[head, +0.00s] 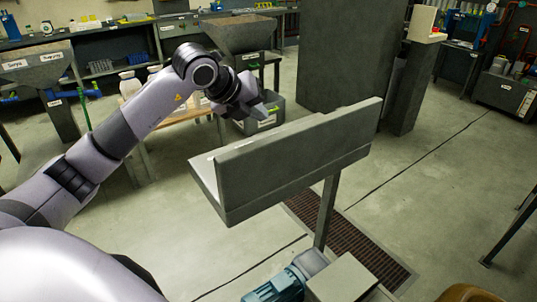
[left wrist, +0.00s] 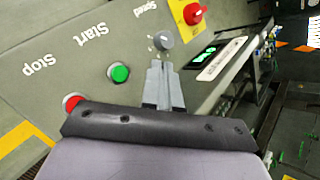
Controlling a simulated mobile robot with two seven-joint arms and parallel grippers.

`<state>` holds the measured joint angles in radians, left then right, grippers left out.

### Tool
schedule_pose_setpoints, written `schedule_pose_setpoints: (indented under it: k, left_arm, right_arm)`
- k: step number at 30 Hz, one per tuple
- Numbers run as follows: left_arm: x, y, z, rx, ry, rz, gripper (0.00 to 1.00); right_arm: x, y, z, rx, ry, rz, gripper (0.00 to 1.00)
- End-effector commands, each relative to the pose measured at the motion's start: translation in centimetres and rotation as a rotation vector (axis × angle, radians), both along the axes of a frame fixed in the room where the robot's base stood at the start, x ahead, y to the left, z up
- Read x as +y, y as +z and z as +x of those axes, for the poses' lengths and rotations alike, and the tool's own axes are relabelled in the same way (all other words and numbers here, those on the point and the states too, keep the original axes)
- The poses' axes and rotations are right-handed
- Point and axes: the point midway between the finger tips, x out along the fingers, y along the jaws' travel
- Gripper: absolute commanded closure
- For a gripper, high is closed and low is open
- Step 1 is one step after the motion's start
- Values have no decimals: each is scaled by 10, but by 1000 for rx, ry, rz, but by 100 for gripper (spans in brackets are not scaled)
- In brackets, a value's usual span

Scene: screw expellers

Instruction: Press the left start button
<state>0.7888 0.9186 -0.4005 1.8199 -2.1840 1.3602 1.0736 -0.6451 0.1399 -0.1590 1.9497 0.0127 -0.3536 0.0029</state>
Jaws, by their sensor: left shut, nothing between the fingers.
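The green start button (left wrist: 120,73) is on a grey control panel (left wrist: 45,35), beside the printed word "Start". A red stop button (left wrist: 72,102) sits lower left of it, by "Stop". My left gripper (left wrist: 166,68) is shut and empty; in this view its fingertips lie to the right of the green button and just below the grey speed knob (left wrist: 163,38). I cannot tell whether they touch the panel. In the head view my left gripper (head: 260,108) is over the far side of the grey console (head: 290,165), whose back hides the buttons. My right gripper is not in view.
A red switch on a yellow plate (left wrist: 193,13) and a small lit display (left wrist: 200,57) are near the speed knob. Behind the console stand a grey bin (head: 268,115), hoppers (head: 38,65) and a tall grey cabinet (head: 345,50). Floor is open to the right.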

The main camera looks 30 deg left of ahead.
Motion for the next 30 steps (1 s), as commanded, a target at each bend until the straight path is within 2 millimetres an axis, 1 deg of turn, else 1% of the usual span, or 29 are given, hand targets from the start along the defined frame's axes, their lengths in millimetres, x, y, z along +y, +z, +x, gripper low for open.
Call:
schedule_pose_setpoints:
  k: [8, 14, 20, 27, 30]
  left_arm:
    - [0, 0, 0, 0, 0, 0, 100]
    - [0, -8, 0, 1, 0, 0, 100]
    - [0, -29, 0, 1, 0, 0, 100]
    - [0, -65, 0, 2, -1, 0, 100]
    - [0, -77, 0, 0, 0, 0, 100]
  right_arm:
    - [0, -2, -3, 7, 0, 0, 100]
    - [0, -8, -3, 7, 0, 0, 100]
    - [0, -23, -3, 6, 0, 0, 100]
    - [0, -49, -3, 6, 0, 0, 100]
    - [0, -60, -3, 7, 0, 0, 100]
